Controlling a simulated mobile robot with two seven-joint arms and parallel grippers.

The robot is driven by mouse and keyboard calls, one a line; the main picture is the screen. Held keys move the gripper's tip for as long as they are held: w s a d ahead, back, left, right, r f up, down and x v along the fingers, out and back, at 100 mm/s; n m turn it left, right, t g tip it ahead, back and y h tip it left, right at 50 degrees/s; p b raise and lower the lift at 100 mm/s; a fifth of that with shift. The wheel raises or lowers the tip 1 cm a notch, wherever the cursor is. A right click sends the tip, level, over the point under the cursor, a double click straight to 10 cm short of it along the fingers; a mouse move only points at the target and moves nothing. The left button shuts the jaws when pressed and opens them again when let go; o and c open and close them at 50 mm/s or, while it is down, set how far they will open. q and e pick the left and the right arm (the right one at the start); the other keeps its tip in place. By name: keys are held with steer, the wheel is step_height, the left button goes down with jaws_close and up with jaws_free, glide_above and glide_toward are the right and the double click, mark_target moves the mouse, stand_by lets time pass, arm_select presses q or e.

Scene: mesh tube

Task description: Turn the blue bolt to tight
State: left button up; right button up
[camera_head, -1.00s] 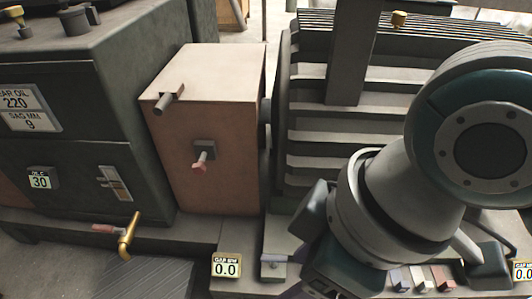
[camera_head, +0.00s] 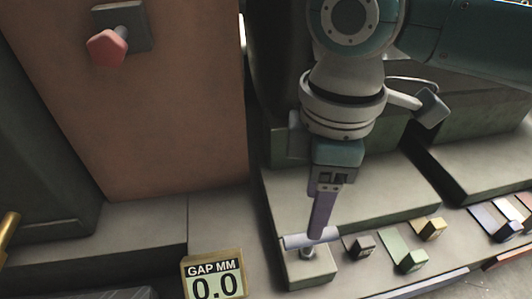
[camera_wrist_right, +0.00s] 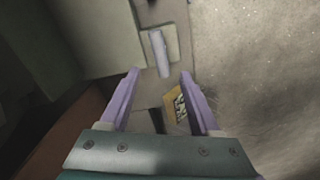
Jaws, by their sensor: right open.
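A pale blue-grey bolt with a crossbar handle (camera_head: 298,242) stands on the end of the low grey foot in the head view. The handle (camera_wrist_right: 160,52) also shows in the right wrist view, just ahead of and between the fingertips. My right gripper (camera_head: 319,228) is above the bolt, pointing down. In the wrist view its two purple fingers (camera_wrist_right: 160,78) are spread, with nothing gripped between them. The head view shows the fingers nearly edge-on, and they hide part of the handle. I cannot tell whether they touch it. My left gripper is not in view.
A gap display (camera_head: 213,281) reading 0.0 stands left of the bolt. Small grey (camera_head: 359,247), green (camera_head: 402,256) and yellow (camera_head: 430,229) tabbed pieces lie to its right. A red-headed bolt (camera_head: 108,48) sticks out of the brown housing (camera_head: 165,120).

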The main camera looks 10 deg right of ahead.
mark_target(309, 243)
steer(key=shift+w+f, duration=0.2)
steer(key=shift+f, duration=0.3)
steer(key=f+b, duration=0.8)
steer(key=f, duration=0.1)
steer(key=shift+s+d+f+b, duration=0.25)
steer(key=shift+f+b, duration=0.15)
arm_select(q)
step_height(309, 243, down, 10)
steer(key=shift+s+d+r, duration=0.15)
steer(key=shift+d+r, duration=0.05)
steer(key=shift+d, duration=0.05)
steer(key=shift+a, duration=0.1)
arm_select(e)
steer(key=shift+c, duration=0.3)
steer(key=shift+c, duration=0.9)
jaws_close()
